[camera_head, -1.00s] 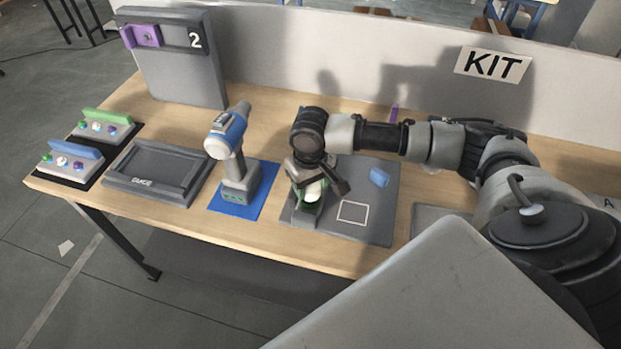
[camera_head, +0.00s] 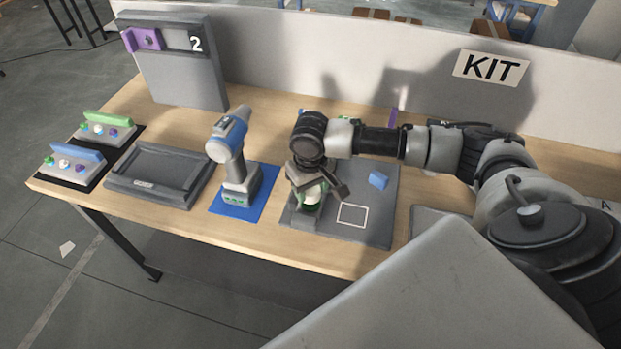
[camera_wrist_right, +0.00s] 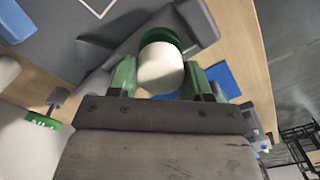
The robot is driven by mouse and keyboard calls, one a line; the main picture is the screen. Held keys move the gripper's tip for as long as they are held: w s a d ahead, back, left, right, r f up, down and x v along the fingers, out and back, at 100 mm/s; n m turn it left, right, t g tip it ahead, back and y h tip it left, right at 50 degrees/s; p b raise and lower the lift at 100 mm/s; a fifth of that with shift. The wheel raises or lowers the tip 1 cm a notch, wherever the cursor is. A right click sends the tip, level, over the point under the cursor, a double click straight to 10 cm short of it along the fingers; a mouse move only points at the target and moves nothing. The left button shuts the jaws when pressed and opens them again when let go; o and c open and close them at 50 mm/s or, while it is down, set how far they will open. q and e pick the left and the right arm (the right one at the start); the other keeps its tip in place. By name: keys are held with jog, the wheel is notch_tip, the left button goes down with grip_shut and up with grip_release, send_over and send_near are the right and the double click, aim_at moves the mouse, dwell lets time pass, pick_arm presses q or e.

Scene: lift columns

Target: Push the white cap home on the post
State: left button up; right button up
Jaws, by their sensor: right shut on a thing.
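My right gripper (camera_head: 311,196) points down over the grey mat (camera_head: 376,227) on the table. In the right wrist view, its two green-padded fingers (camera_wrist_right: 160,82) are shut on the white cap (camera_wrist_right: 161,68), one on each side. A round green part (camera_wrist_right: 172,36) shows just beyond the cap, close against it. The cap also shows as a small white patch under the gripper in the head view (camera_head: 311,197). The post is mostly hidden by the cap and gripper; I cannot tell how far down the cap sits. My left gripper is not in view.
A blue block (camera_head: 378,180) and a white outlined square (camera_head: 352,215) are on the mat's right side. A drill (camera_head: 231,150) stands on a blue mat to the left, close to my gripper. A grey tray (camera_head: 152,180) lies farther left. A wall stands behind.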

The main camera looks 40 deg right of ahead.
jog(key=shift+s+f+p, duration=0.1)
jog(key=shift+f+p, duration=0.05)
jog(key=shift+p, duration=0.35)
dwell(0.8)
jog(key=shift+f, duration=0.1)
dwell(0.5)
jog(key=o, duration=1.4)
jog(key=shift+r, duration=0.3)
jog(key=shift+r+p, duration=0.85)
jog(key=shift+p, duration=0.55)
notch_tip(320, 180, up, 5)
jog(key=p, duration=0.6)
